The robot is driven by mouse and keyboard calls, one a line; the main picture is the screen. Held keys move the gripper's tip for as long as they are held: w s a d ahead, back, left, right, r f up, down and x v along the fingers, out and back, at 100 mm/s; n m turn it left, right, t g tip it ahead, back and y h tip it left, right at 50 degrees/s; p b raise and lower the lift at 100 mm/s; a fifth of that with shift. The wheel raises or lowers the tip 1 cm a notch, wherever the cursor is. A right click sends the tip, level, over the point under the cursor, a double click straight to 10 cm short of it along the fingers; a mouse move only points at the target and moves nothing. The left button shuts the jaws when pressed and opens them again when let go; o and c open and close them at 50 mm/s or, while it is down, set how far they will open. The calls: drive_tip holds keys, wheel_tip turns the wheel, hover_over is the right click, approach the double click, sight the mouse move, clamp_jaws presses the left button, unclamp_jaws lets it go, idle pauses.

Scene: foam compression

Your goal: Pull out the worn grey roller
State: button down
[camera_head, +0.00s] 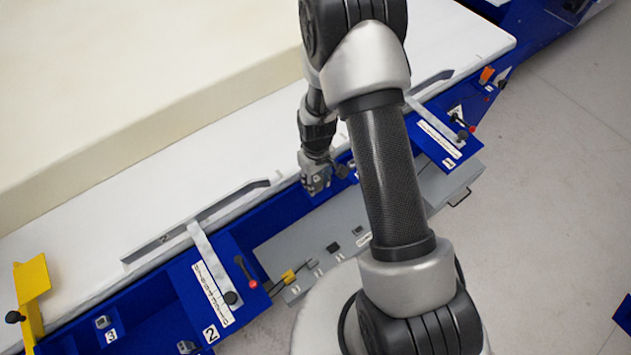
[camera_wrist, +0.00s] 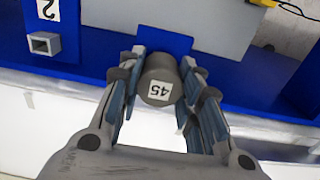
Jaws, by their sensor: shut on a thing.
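The grey roller (camera_wrist: 159,75) shows in the wrist view as a dark grey cylinder seen end-on, with a white label that seems to read 45. My gripper (camera_wrist: 161,92) is shut on it, with one finger along each side. The roller lies against the blue frame (camera_wrist: 110,72); how far it reaches into the frame is hidden. In the head view my gripper (camera_head: 317,188) is low at the blue frame beside the white conveyor edge, and the roller cannot be made out there.
A large cream foam block (camera_head: 120,75) lies on the white bed (camera_head: 100,230). A grey tray (camera_head: 310,235) with small dark and yellow parts stands beside the frame. Slotted metal bars (camera_head: 213,262) and a yellow bracket (camera_head: 32,285) rise along the edge. Open floor lies right.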

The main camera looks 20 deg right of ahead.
sight(316, 178)
drive_tip(key=shift+r+p, duration=0.9)
drive_tip(key=shift+r, duration=0.4)
idle(0.8)
drive_tip(key=shift+r+p, duration=1.7)
drive_tip(key=shift+r, duration=0.75)
